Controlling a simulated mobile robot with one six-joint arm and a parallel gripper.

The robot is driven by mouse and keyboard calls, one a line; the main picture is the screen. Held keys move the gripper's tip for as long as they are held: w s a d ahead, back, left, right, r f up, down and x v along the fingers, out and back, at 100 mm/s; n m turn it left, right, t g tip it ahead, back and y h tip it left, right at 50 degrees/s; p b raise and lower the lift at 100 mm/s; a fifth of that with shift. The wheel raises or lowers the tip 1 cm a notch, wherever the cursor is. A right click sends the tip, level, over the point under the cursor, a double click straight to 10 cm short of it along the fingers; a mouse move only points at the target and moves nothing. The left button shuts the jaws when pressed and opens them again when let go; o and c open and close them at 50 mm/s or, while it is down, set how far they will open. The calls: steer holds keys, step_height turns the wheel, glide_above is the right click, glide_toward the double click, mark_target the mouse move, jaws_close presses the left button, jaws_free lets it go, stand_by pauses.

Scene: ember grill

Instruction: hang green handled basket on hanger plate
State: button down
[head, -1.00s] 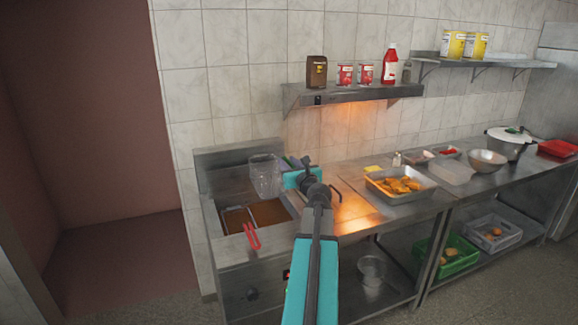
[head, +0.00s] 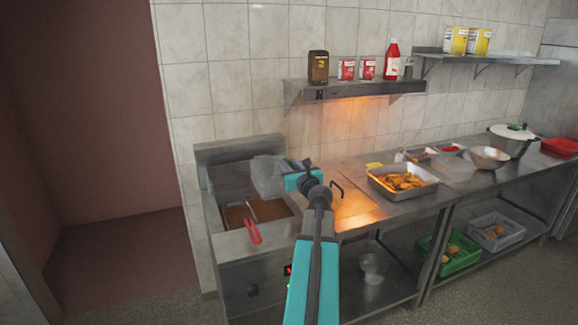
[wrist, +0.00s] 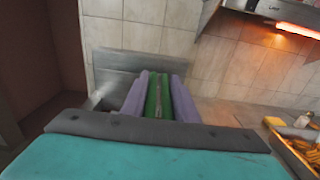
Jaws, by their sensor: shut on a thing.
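My gripper (head: 293,164) is shut on the green handle (wrist: 158,98) of the wire basket. In the wrist view the handle lies between the two purple fingers. The basket (head: 267,178) shows in the head view as a pale mesh shape left of my gripper, above the back of the fryer. The upright steel back panel (head: 230,153) behind the fryer seems to be the hanger plate, and it also shows in the wrist view (wrist: 112,72). I cannot tell whether the basket touches it. My gripper hides the handle in the head view.
A second basket's red handle (head: 253,231) sticks out at the fryer's front. A heated shelf (head: 355,91) with cans and bottles is above right. A tray of golden food (head: 402,190) stands on the counter at right. A tiled wall closes the back.

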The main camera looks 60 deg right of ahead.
steer(key=shift+f+b, duration=0.4)
steer(key=shift+f, duration=0.1)
stand_by(0.4)
steer(key=c, duration=1.3)
jaws_free()
steer(key=shift+s+a, duration=0.1)
steer(key=b+v, duration=0.3)
steer(key=v, duration=0.5)
steer(key=shift+s+a+b, duration=0.15)
steer(key=shift+b, duration=0.2)
steer(key=b+v, duration=0.2)
steer(key=b, duration=0.4)
steer(key=shift+f, duration=0.15)
steer(key=b+v, duration=0.3)
steer(key=b, duration=0.3)
